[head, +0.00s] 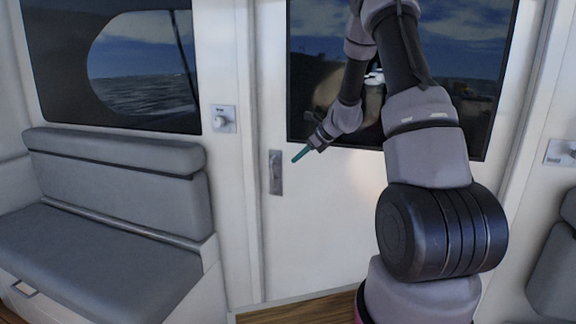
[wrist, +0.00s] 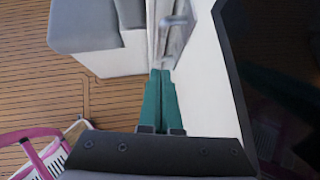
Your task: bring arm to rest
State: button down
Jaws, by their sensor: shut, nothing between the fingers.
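My gripper (head: 301,155) shows in the head view at the end of my raised, bent arm, in front of the white door (head: 325,220). Its teal fingers point down and left, near the door's handle plate (head: 276,172). I cannot tell from this view whether they touch it. In the wrist view the gripper (wrist: 161,74) has its two teal fingers side by side and together, with nothing between them. The handle plate (wrist: 178,33) shows blurred beyond the fingertips.
A grey bench (head: 90,250) stands left of the door, and a grey seat (head: 556,270) is at the right edge. A wall switch (head: 222,119) is left of the door.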

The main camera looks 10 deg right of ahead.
jog(key=s+a+r+n+g, duration=0.1)
jog(key=s+a+r+n, duration=0.1)
jog(key=s+r+n, duration=0.5)
jog(key=s+a+r+n, duration=0.2)
jog(key=s+r+n, duration=0.1)
jog(key=s+r, duration=0.7)
jog(key=s+r+n+t+h, duration=0.1)
jog(key=s+r+n+h, duration=0.1)
jog(key=s+n, duration=0.4)
jog(key=s+r+n+h, duration=0.2)
jog(key=s+r+n, duration=0.3)
jog(key=s, duration=0.8)
jog(key=shift+s+d+n+t, duration=0.35)
jog(key=shift+d+n+t, duration=0.1)
jog(key=shift+n, duration=0.55)
jog(key=shift+r, duration=0.1)
